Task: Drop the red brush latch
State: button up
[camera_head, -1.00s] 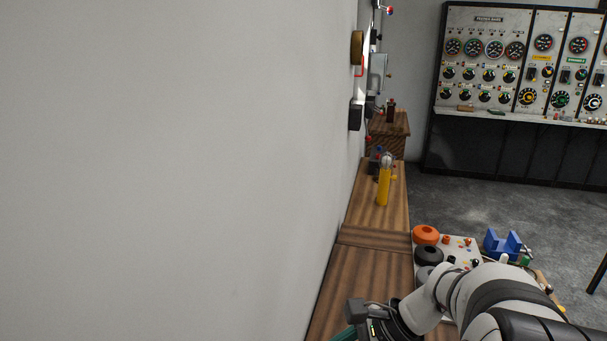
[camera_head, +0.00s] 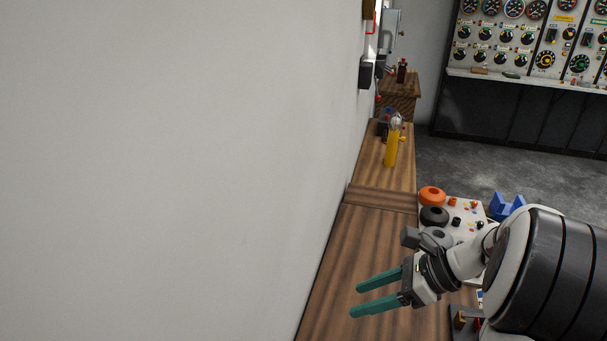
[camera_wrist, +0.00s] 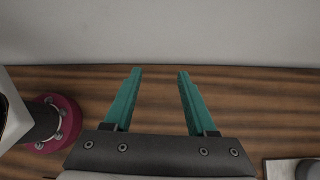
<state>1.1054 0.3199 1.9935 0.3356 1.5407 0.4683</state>
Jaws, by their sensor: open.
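My gripper (camera_head: 358,300) is open and empty, its two teal fingers spread over the bare wooden bench (camera_head: 390,225) and pointing toward the wall. In the wrist view my gripper (camera_wrist: 160,72) has only wood and wall between and beyond its fingers. I cannot identify the red brush latch for certain. A small red part (camera_head: 477,323) shows low at the right beside a dark base, partly hidden by my arm. A red loop (camera_head: 374,22) shows high on the far wall fittings.
A crimson bolted flange (camera_wrist: 62,125) is left of my fingers in the wrist view. A yellow cylinder (camera_head: 391,148) stands farther along the bench. The wall (camera_head: 180,170) borders the bench.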

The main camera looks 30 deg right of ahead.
jog(key=s+d+f+m+t+h, duration=0.3)
jog(key=s+d+m, duration=0.3)
jog(key=d, duration=0.4)
jog(key=s+d+f+m+t+h, duration=0.2)
jog(key=s+d+f+m+t, duration=0.15)
jog(key=s+d+m, duration=0.55)
jog(key=s+d+f+m+h, duration=0.65)
jog(key=s+d, duration=0.35)
jog(key=s, duration=0.2)
jog(key=shift+t, duration=0.55)
jog(key=x, duration=1.5)
jog(key=shift+w+r, duration=0.1)
jog(key=shift+r, duration=0.25)
jog(key=shift+c, duration=0.2)
grip_shut()
jog(key=shift+r+h, duration=0.1)
jog(key=shift+h, duration=0.25)
